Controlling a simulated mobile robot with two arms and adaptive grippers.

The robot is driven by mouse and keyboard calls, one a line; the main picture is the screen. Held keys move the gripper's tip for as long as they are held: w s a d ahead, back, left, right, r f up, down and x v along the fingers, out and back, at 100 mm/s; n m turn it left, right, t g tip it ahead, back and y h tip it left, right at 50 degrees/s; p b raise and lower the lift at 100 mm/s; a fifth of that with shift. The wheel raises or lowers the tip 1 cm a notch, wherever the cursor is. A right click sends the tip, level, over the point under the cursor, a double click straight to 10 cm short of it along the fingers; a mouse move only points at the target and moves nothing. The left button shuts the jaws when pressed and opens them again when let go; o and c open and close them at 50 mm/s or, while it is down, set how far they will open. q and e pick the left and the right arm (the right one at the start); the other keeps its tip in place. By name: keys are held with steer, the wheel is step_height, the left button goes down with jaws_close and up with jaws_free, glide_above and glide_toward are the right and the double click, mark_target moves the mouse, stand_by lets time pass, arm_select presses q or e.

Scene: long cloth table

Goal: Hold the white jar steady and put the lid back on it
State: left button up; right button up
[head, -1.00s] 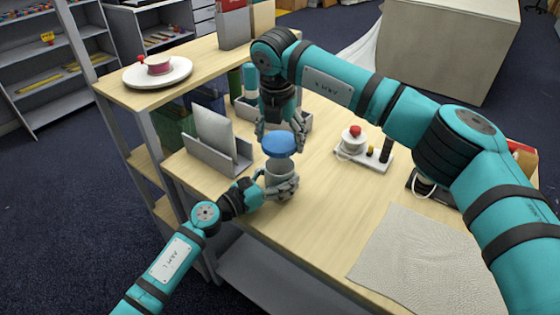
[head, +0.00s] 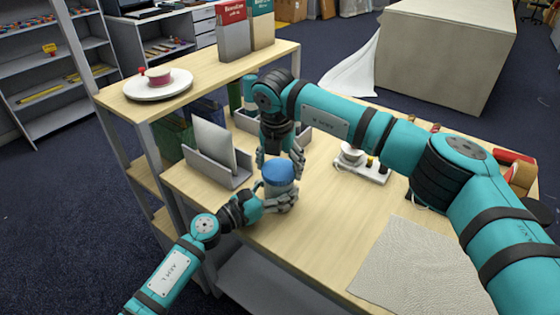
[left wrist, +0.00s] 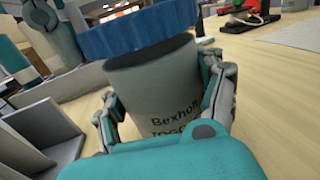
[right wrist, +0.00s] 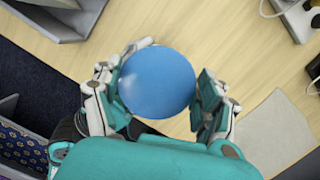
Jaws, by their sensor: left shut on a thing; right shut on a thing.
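The white jar (head: 279,187) looks pale grey and stands upright near the table's left front edge. My left gripper (head: 284,202) is shut around its side; the left wrist view shows a finger on each side of the lettered jar (left wrist: 160,95). The blue lid (head: 278,171) is over the jar's mouth, held by my right gripper (head: 280,165) from above. In the left wrist view the lid (left wrist: 135,32) is right at the rim, set slightly to the left. I cannot tell whether it touches. In the right wrist view the lid (right wrist: 158,82) hides the jar's mouth.
A grey holder with a tablet-like panel (head: 213,145) stands left of the jar. A white power strip (head: 362,164) with a plug lies to the right. A grey cloth (head: 410,265) covers the front right. A shelf (head: 200,75) rises at the left. Bare table lies between.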

mark_target(279, 190)
steer(key=shift+f, duration=0.4)
steer(key=shift+f, duration=0.55)
steer(key=m, duration=0.4)
steer(key=shift+d+m+h, duration=0.1)
steer(key=shift+m+h, duration=0.2)
steer(key=shift+h, duration=0.1)
steer(key=m+g, duration=0.1)
steer(key=m, duration=0.4)
steer(key=shift+s+d+h, duration=0.1)
steer(key=shift+s+h, duration=0.05)
steer(key=shift+h, duration=0.15)
steer(key=m+g, duration=0.1)
steer(key=m, duration=0.4)
steer(key=shift+s, duration=0.15)
steer(key=m, duration=0.3)
steer(key=shift+s, duration=0.1)
steer(key=m+g, duration=0.1)
steer(key=m, duration=0.3)
steer(key=shift+s, duration=0.15)
steer(key=shift+m, duration=1.2)
